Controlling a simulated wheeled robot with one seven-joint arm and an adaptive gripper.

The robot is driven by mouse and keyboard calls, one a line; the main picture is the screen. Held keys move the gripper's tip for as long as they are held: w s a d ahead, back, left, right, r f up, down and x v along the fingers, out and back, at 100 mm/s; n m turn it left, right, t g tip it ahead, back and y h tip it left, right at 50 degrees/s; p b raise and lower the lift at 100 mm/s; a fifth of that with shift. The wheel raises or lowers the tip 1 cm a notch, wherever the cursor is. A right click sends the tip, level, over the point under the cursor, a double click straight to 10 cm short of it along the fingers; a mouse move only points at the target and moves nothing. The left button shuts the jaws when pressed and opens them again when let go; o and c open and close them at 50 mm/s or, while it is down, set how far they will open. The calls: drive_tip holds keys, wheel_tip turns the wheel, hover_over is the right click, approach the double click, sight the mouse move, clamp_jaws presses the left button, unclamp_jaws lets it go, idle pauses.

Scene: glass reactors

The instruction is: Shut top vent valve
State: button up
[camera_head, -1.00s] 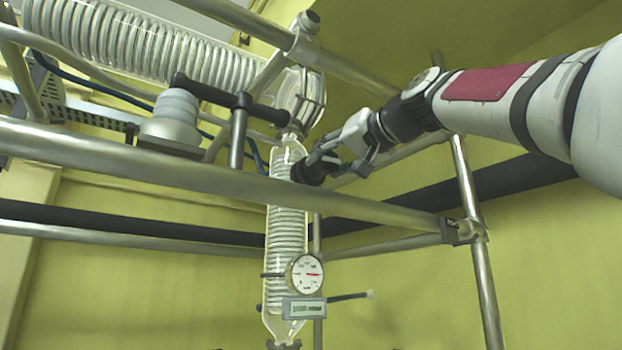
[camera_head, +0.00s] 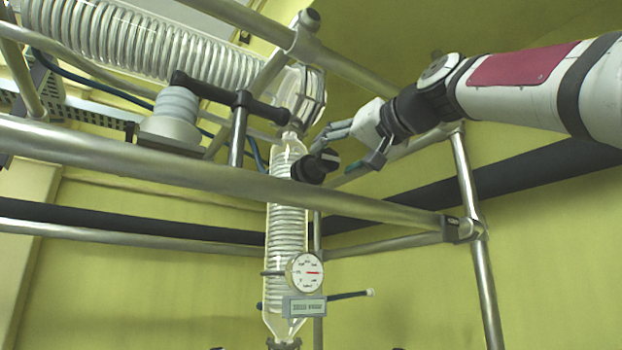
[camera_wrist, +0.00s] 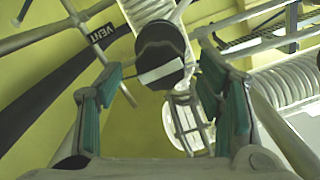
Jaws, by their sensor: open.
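The top vent valve shows as a round black knob (camera_head: 314,166) with a white bar, at the upper end of the upright glass coil column (camera_head: 287,225). In the wrist view the knob (camera_wrist: 158,50) is ahead, between and beyond the fingers, its white bar nearly level and rising slightly to the right. My gripper (camera_head: 352,148) is open and empty, just right of the knob in the head view. In the wrist view its green-padded fingers (camera_wrist: 158,80) are spread wide. A gap seems to separate them from the knob. I cannot tell whether the valve is open or shut.
A steel rail (camera_head: 200,178) crosses in front of the column. A horizontal glass coil (camera_head: 140,42) and a black bar (camera_head: 225,96) are at upper left. A dial gauge (camera_head: 307,272) sits lower down.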

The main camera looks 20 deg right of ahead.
drive_tip(key=v, duration=0.9)
drive_tip(key=shift+s, duration=0.1)
